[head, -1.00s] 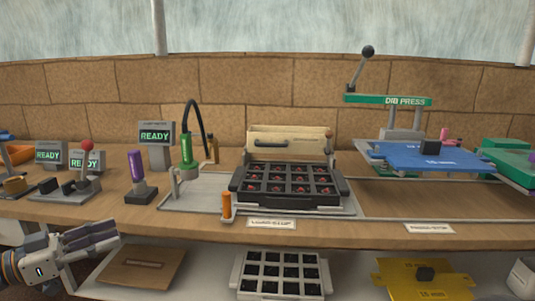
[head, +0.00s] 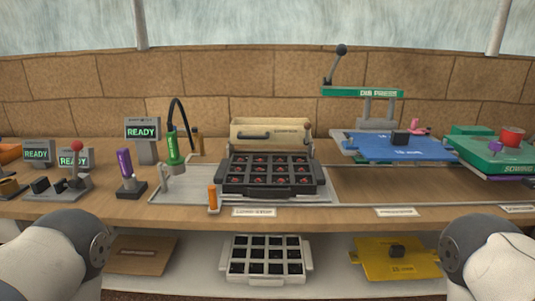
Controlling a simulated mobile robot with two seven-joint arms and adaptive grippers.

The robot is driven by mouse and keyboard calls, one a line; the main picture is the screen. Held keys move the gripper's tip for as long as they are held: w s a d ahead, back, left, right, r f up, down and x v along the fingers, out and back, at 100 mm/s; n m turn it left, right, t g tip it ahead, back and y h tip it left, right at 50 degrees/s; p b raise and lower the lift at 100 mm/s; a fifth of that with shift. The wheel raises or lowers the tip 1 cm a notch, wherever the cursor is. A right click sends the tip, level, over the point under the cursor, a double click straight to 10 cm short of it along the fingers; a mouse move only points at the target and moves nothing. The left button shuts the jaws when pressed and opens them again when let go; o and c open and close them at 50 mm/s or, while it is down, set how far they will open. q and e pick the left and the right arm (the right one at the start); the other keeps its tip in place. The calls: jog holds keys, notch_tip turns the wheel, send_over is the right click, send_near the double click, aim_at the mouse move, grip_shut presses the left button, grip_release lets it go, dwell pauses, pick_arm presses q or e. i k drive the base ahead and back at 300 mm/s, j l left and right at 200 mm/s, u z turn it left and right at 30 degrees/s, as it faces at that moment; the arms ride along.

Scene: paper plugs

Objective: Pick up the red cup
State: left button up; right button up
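The red cup (head: 512,135) stands at the far right of the bench, on or just behind the green machine (head: 490,157) marked "SOWING". I cannot tell exactly what it rests on. It is upright, with its rim upward. Neither of my grippers shows; only white and grey links of my arms show at the lower left and lower right corners.
A purple knob (head: 495,146) is in front of the cup. Left of it are a blue plate (head: 385,148) on the press and a pink-handled thing (head: 418,126). A black tray with several cells (head: 268,189) is mid-bench. Bare bench (head: 400,185) lies front right.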

aim_at(512, 136)
jog(key=z, duration=1.45)
